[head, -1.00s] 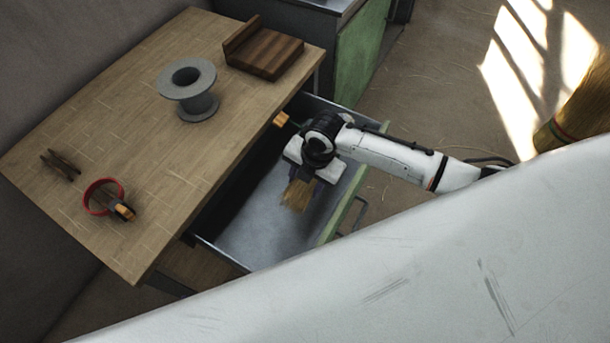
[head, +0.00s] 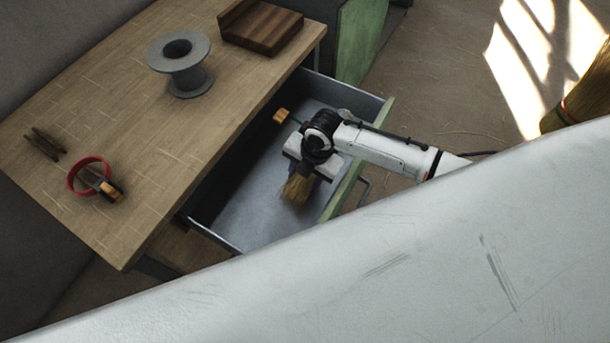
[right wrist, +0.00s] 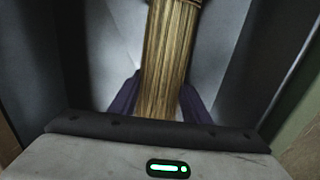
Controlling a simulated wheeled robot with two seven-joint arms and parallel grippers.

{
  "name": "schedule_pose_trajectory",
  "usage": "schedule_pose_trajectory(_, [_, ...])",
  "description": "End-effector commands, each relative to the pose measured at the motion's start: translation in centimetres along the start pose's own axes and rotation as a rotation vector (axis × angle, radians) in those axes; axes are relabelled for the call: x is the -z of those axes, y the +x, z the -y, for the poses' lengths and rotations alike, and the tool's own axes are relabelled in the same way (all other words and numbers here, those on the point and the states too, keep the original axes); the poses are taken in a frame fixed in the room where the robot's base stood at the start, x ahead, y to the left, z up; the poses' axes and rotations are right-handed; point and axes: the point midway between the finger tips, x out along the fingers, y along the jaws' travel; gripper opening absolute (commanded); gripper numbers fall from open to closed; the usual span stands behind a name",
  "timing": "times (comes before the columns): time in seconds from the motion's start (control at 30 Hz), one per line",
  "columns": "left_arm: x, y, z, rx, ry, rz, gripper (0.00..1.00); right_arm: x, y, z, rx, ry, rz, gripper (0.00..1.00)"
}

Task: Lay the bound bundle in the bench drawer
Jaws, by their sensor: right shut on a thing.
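The straw bundle (head: 298,189) is in my right gripper (head: 311,171), inside the outline of the open bench drawer (head: 245,208). Its bristle end points toward the bottom of the picture. A tan end and a thin green part show beyond the gripper on the other side. In the right wrist view the bundle (right wrist: 172,60) runs between the purple fingers, with a binding near the top edge. The gripper is shut on it. I cannot tell whether the bundle touches the drawer floor. My left gripper is not in view.
The wooden bench top (head: 130,150) holds a grey spool (head: 181,80), a dark wooden block (head: 262,27), a red ring with a tool (head: 90,178) and a small dark piece (head: 45,145). The drawer's green front (head: 343,190) is beside my arm. A broom (head: 585,95) stands at right.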

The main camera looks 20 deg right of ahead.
Motion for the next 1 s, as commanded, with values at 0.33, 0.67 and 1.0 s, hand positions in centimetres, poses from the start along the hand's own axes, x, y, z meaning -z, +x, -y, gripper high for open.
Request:
schedule_pose_trajectory(0.33, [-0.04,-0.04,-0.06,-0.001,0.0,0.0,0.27,0.03,0.37,0.43,0.008,0.0,0.0,0.2])
schedule_pose_trajectory(0.67, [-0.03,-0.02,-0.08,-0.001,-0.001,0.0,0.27,0.05,0.54,0.79,0.017,0.0,0.0,0.65])
schedule_pose_trajectory(1.0, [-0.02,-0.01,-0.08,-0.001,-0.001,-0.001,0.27,0.01,0.66,1.13,0.026,0.0,0.0,0.65])
